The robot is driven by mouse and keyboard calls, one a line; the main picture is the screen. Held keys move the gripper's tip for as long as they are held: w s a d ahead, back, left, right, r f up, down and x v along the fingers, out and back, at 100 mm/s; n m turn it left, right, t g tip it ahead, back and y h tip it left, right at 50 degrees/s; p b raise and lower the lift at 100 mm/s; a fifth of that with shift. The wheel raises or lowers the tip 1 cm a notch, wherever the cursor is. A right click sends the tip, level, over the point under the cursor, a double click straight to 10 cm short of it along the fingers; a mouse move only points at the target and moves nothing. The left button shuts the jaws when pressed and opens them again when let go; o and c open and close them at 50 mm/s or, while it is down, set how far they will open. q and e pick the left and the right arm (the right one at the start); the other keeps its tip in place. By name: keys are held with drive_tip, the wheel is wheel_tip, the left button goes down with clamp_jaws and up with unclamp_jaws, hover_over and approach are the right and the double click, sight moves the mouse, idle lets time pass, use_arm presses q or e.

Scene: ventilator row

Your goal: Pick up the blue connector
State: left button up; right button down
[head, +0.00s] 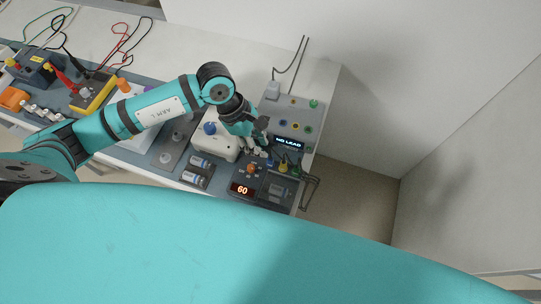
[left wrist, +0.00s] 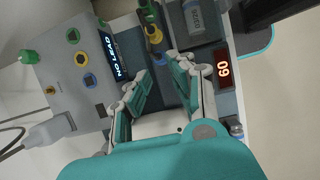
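The blue connector (head: 270,162) looks like a small blue piece beside the yellow connector (head: 283,168) and the green connector (head: 295,171), at the right end of the bench. My left gripper (head: 262,145) is above and just behind it in the head view, partly hiding that area. In the left wrist view my left gripper (left wrist: 162,72) is open, its two fingers spread with a gap between the tips. A small blue patch (left wrist: 160,59) shows near the gap, beyond the tips; contact cannot be seen. My right gripper is not in view.
A grey lead panel (head: 292,112) with coloured sockets and a "NO LEAD" display stands behind. A device with an orange knob and "60" display (head: 242,189) is in front. A white unit with a blue knob (head: 210,128) stands left. Dark cables hang near the bench's right end.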

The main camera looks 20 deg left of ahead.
sight(269, 157)
use_arm(q)
drive_tip(key=shift+d+f, duration=0.25)
drive_tip(key=shift+f, duration=0.35)
drive_tip(key=shift+d+f+p, duration=0.15)
drive_tip(key=shift+f+p, duration=0.1)
drive_tip(key=shift+p, duration=0.15)
drive_tip(key=p+x, duration=0.1)
drive_tip(key=x, duration=0.2)
drive_tip(key=shift+d+f+p, duration=0.2)
drive_tip(key=shift+f+p, duration=0.1)
drive_tip(key=shift+p, duration=0.05)
drive_tip(key=shift+d+f, duration=0.2)
drive_tip(key=shift+f, duration=0.25)
clamp_jaws()
drive_tip(key=shift+w, duration=0.1)
